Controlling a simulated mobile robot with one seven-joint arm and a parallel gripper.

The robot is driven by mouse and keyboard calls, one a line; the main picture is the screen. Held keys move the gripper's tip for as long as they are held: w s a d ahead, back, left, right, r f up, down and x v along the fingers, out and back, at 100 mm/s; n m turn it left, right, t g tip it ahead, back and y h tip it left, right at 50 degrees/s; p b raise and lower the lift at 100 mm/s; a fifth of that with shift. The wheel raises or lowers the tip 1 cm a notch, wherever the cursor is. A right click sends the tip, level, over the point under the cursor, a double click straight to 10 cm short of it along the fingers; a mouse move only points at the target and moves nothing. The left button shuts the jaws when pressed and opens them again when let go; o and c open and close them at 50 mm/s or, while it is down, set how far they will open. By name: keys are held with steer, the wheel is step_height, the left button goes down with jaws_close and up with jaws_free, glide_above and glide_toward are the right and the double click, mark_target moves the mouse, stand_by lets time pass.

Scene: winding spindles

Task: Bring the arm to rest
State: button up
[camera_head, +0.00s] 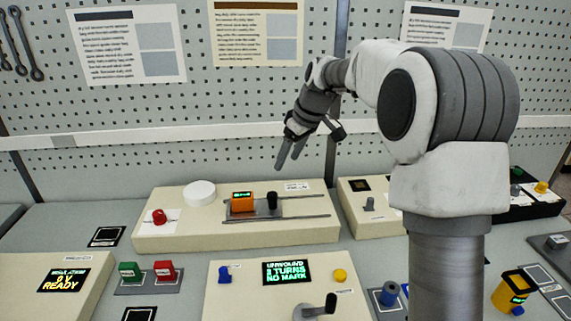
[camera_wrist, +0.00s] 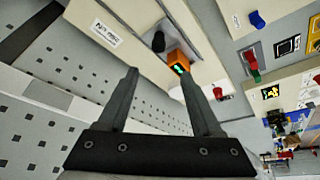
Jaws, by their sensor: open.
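My gripper (camera_head: 290,152) hangs in the air above the back right of the cream spindle unit, in front of the pegboard. Its two fingers point down and are apart. In the wrist view my gripper (camera_wrist: 158,88) also shows two spread fingers with nothing between them. My grey and white arm bends from the right of the head view over to the gripper. The orange block (camera_head: 242,201) with a green display sits on the rail unit (camera_head: 160,236), beside a black knob (camera_head: 272,200). The orange block also shows beyond the fingertips in the wrist view (camera_wrist: 178,62).
A front panel (camera_head: 225,300) has a lit display reading "UNWOUND", "TURNS" and "NO MARK", and a grey crank (camera_head: 318,308). Green (camera_head: 130,271) and red (camera_head: 165,270) blocks stand to its left. The pegboard (camera_head: 190,105) closes off the back. Air around the gripper is clear.

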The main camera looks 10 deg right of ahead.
steer(key=shift+r, duration=0.1)
steer(key=s+d+r+m+t+h, duration=0.1)
steer(key=s+d+r+m, duration=0.15)
steer(key=s, duration=0.65)
steer(key=s+d+r+m+h, duration=0.15)
steer(key=s+r, duration=0.25)
steer(key=s, duration=0.5)
steer(key=s+d+f+m, duration=0.1)
steer(key=s+f+m, duration=0.1)
steer(key=s, duration=0.7)
steer(key=s+d+f+m+t, duration=0.1)
steer(key=s+f+m, duration=0.1)
steer(key=s, duration=0.6)
steer(key=shift+s+d+f+m+h, duration=0.2)
steer(key=shift+s+f+m+h, duration=0.15)
steer(key=shift+m, duration=0.15)
